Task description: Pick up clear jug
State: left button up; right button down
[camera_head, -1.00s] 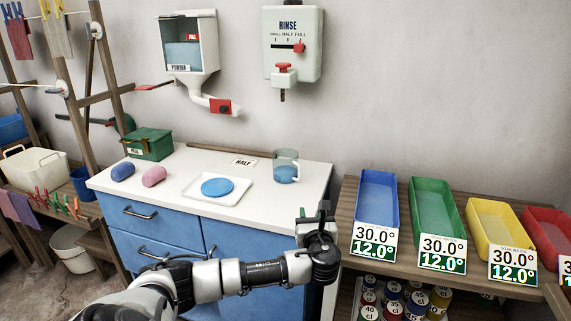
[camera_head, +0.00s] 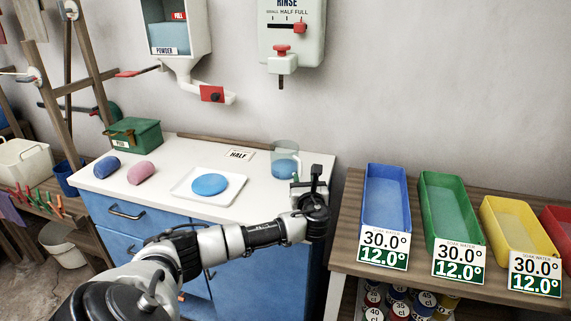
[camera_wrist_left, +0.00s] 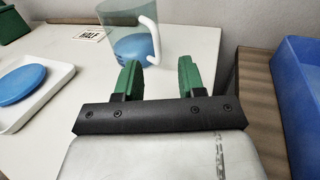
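The clear jug (camera_head: 285,158) stands upright at the back right of the white counter, with blue contents low inside. In the left wrist view the jug (camera_wrist_left: 122,22) is just beyond my fingers, its white handle (camera_wrist_left: 150,40) on the right side. My left gripper (camera_head: 312,180) is at the counter's right edge, in front of and slightly right of the jug. In the left wrist view its two green fingers (camera_wrist_left: 158,80) are apart with nothing between them. My right gripper is not in view.
A white tray with a blue disc (camera_head: 209,185) lies left of the jug. Blue and pink rolls and a green box (camera_head: 135,133) are farther left. A RINSE dispenser (camera_head: 291,35) hangs above. Right of the counter, a wooden shelf holds a blue tub (camera_head: 387,195) and other coloured tubs.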

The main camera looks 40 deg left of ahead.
aim_at(301, 170)
pick_arm(q)
jog(key=x, duration=0.5)
jog(key=shift+s+a+f, duration=0.1)
jog(key=shift+a+f, duration=0.1)
jog(key=shift+f, duration=0.1)
grip_shut()
jog(key=shift+r, duration=0.1)
